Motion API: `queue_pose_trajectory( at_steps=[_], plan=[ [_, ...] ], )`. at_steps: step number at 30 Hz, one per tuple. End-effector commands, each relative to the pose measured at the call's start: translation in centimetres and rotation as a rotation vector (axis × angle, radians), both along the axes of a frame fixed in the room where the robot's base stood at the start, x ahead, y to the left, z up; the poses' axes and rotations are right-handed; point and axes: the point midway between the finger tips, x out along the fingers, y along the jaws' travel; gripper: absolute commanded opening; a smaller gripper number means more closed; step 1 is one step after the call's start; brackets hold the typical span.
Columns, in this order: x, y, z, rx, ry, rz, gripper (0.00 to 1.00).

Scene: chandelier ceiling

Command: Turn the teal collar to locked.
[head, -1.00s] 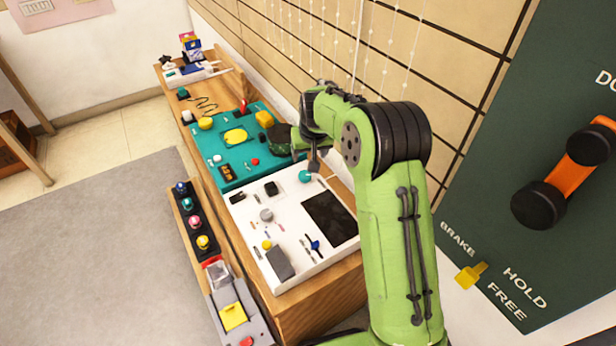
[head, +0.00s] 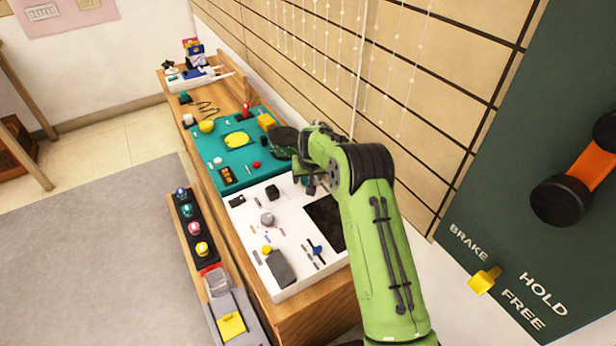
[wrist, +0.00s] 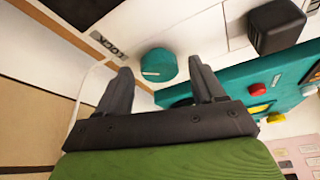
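The teal collar (wrist: 158,65) is a round knob on the white panel, with a short pale mark on its face. In the wrist view it sits between and just beyond the two grey fingers of my gripper (wrist: 160,72). The fingers are spread apart, and a gap shows on both sides of the collar. A LOCK label (wrist: 107,44) is printed to the left of the collar. In the head view my gripper (head: 309,184) is over the white panel's back edge, and the collar is hidden behind it.
The white panel (head: 238,222) carries a dark screen (head: 324,222), a grey knob (head: 267,220) and several small parts. A teal board (head: 205,149) adjoins it. The tiled wall (head: 400,125) is close behind my arm. A dark block (wrist: 276,26) stands right of the collar.

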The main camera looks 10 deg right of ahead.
Motion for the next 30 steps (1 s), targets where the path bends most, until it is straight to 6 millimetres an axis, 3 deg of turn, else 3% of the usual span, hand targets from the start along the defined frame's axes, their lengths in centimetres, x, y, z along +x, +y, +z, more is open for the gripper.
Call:
queue_pose_trajectory(
  at_steps=[1, 11, 20, 30],
  plan=[
    [-0.02, 0.00, 0.01, 0.000, 0.000, 0.000, 0.61],
    [-0.03, 0.00, 0.02, 0.000, 0.001, 0.000, 0.13],
    [-0.04, 0.12, 0.05, 0.000, 0.001, -0.043, 0.13],
    [0.01, 0.40, 0.11, -0.001, 0.001, -0.273, 0.13]
  ],
)
